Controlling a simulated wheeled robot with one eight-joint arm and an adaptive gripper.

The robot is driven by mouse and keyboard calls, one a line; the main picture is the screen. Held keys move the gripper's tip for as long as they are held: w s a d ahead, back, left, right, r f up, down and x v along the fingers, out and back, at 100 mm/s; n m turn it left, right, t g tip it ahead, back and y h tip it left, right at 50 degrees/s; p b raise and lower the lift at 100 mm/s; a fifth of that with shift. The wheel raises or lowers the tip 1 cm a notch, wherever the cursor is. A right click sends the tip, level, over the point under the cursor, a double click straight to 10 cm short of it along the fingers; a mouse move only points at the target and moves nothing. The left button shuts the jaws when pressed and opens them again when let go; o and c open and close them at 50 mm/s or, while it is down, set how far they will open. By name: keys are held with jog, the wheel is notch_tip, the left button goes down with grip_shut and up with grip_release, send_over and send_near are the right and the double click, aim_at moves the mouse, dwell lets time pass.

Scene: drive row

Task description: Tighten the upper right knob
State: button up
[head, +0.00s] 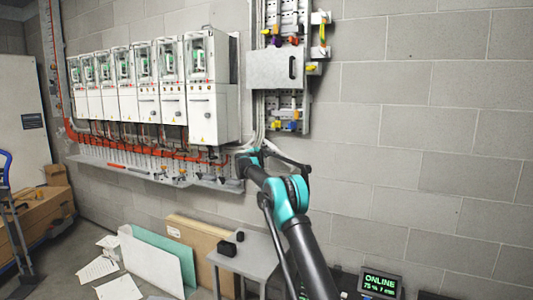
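My arm reaches up from the lower middle of the head view towards the wall, with teal joints and dark links. I cannot make out the fingers of my gripper among the dark parts at its far end, and nothing held shows. A wall panel (276,100) stands above and behind the arm. It carries a grey cover plate (269,72) with a dark handle, and small yellow, red, purple, orange and blue parts above and below the plate. A yellow part (322,32) sits at the panel's upper right. Which small part is the upper right knob is too small to tell.
A row of white drive units (209,110) hangs left of the panel, above orange cables and a grey ledge (150,172). A grey table (255,252), leaning boards (160,255) and a lit ONLINE display (380,283) stand below. The block wall right of the panel is bare.

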grip_shut()
jog(key=shift+m, duration=0.4)
jog(key=m, duration=1)
jog(key=shift+m, duration=2.1)
